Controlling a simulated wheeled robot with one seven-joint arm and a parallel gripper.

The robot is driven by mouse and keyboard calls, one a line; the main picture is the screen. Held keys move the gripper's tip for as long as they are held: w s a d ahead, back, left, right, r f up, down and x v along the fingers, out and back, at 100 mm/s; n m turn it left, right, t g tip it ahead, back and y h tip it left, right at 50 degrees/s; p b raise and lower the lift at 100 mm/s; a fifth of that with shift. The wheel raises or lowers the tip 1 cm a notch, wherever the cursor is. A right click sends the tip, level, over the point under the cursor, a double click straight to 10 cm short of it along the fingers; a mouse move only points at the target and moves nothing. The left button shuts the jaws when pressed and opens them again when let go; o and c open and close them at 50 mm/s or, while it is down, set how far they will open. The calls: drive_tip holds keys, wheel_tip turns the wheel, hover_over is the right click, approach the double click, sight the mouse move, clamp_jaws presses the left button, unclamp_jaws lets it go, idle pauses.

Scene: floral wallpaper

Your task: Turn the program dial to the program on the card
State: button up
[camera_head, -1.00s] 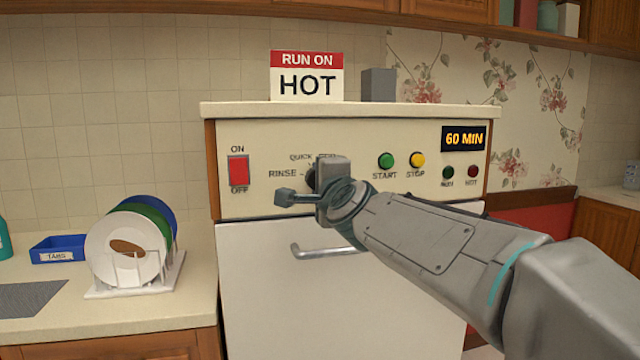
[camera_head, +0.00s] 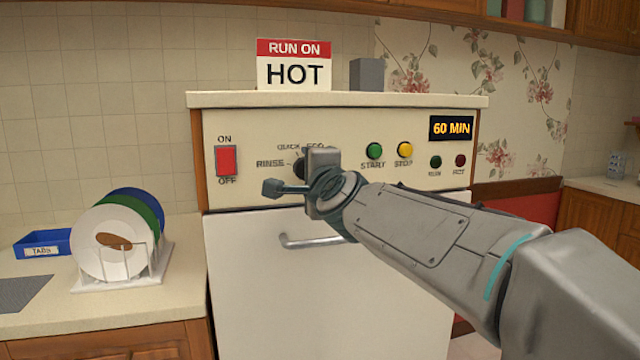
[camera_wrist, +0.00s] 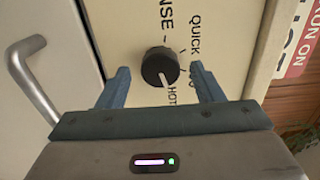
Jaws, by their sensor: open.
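The program dial (camera_wrist: 160,67) is a round black knob with a white pointer mark. In the wrist view the mark points down toward the HOT label (camera_wrist: 172,94). QUICK (camera_wrist: 195,33) and part of RINSE also show; ECO is mostly behind a finger. My gripper (camera_wrist: 161,72) is open, its blue-grey fingers on either side of the dial with gaps to it. In the head view the dial (camera_head: 299,168) is largely hidden behind my wrist. The card (camera_head: 293,67) on top of the machine reads RUN ON HOT.
The panel also has a red ON/OFF switch (camera_head: 226,160), green START (camera_head: 375,150), yellow STOP (camera_head: 405,149) and a 60 MIN display (camera_head: 452,128). A door handle (camera_head: 310,241) sits below. A plate rack (camera_head: 160,262) and blue TABS box (camera_head: 42,244) stand left.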

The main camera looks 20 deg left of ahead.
drive_tip(key=v, duration=1.2)
drive_tip(key=shift+s+b, duration=0.4)
drive_tip(key=shift+d, duration=0.1)
drive_tip(key=s+d+f+n+g+h+p, duration=0.3)
drive_tip(key=d+f+n+g+h+p, duration=0.45)
drive_tip(key=d+p, duration=0.7)
drive_tip(key=s+d+f+n+g+h+p, duration=0.1)
drive_tip(key=s+d+f+n+g+p, duration=0.1)
drive_tip(key=s+d, duration=0.4)
drive_tip(key=s+d+f+n+g+h+p, duration=0.1)
drive_tip(key=s+d+f+n+g+p, duration=0.1)
drive_tip(key=s+d+f, duration=0.4)
drive_tip(key=shift+d+g+p, duration=0.35)
drive_tip(key=shift+g+p, duration=0.1)
drive_tip(key=shift+p, duration=0.6)
drive_tip(key=shift+r, duration=0.1)
